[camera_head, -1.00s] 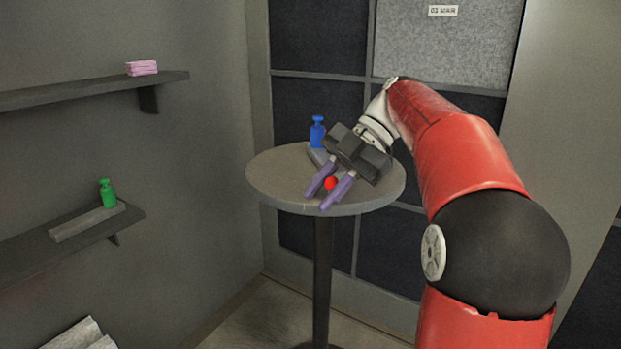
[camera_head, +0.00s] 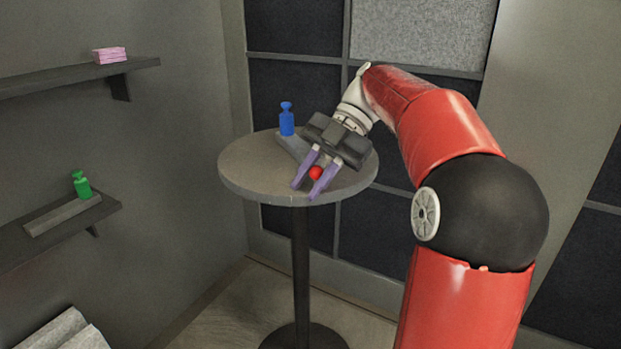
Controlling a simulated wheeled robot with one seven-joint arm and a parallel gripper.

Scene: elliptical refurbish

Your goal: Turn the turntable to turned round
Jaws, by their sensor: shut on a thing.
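A round grey tabletop (camera_head: 240,172) stands on a dark post. On it lies a grey bar-like piece (camera_head: 292,146), partly hidden behind my gripper. A blue bottle-shaped piece (camera_head: 286,119) stands upright at its far left end. A red ball-shaped knob (camera_head: 315,173) shows between the purple fingers of my gripper (camera_head: 305,192). My gripper reaches in from the back right, tilted down over the right half of the tabletop, and is shut on the red knob. What lies under the knob is hidden. I cannot tell whether the bar or the tabletop is the turntable.
A lower wall shelf (camera_head: 60,235) on the left bears a green bottle-shaped piece (camera_head: 81,184) and a grey slab (camera_head: 62,215). An upper shelf (camera_head: 70,80) holds a pink stack (camera_head: 109,55). Dark wall panels (camera_head: 290,95) stand close behind the table. The tabletop's left side is clear.

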